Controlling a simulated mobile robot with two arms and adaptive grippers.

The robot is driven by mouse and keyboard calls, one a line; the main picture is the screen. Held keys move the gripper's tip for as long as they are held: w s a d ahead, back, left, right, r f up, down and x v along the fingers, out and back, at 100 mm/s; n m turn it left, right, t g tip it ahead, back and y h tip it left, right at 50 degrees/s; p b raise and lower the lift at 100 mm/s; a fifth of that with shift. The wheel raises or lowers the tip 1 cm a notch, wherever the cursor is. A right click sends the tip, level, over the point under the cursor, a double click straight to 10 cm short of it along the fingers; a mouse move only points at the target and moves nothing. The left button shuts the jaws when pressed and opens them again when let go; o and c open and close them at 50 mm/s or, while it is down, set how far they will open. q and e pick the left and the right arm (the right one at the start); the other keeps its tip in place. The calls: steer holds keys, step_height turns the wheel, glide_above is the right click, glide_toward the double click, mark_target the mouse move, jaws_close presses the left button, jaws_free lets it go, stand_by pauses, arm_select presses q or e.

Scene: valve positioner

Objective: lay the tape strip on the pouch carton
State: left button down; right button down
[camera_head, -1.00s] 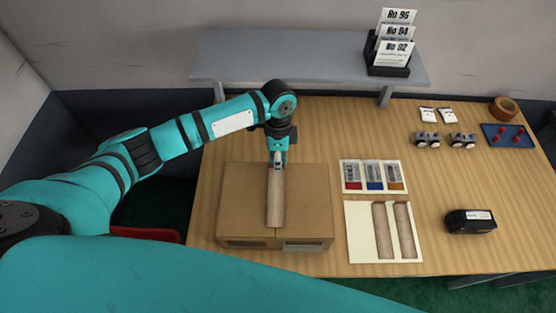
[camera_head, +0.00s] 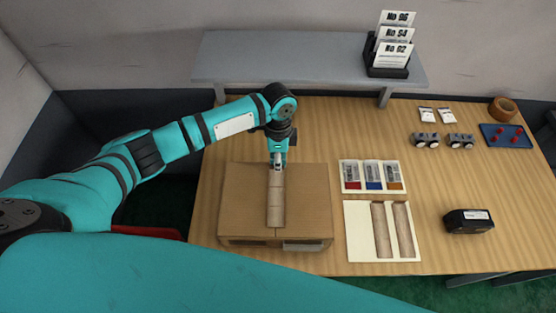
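The pouch carton (camera_head: 232,202) is a brown closed box on the table, left of the middle. A tan tape strip (camera_head: 276,205) lies lengthwise along the middle of its top, over the seam line. My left gripper (camera_head: 277,164) is at the strip's far end, pointing down. Its fingers are small here, and I cannot tell whether they grip the strip or only touch it. Two more tape strips (camera_head: 381,230) lie on a cream backing sheet (camera_head: 357,235) right of the carton. My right gripper is not in view.
A card with three coloured labels (camera_head: 370,161) lies right of the carton. A black device (camera_head: 468,221), valve parts (camera_head: 443,140), a blue tray (camera_head: 497,142) and a tape roll (camera_head: 503,108) are farther right. A grey shelf (camera_head: 285,58) with a card holder (camera_head: 386,68) spans the back.

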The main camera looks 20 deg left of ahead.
arm_select(q)
steer(key=c, duration=1.4)
jaws_free()
step_height(320, 180, up, 12)
steer(key=w, duration=0.1)
steer(key=shift+w+a, duration=0.25)
steer(key=shift+w, duration=0.1)
steer(key=shift+f, duration=0.1)
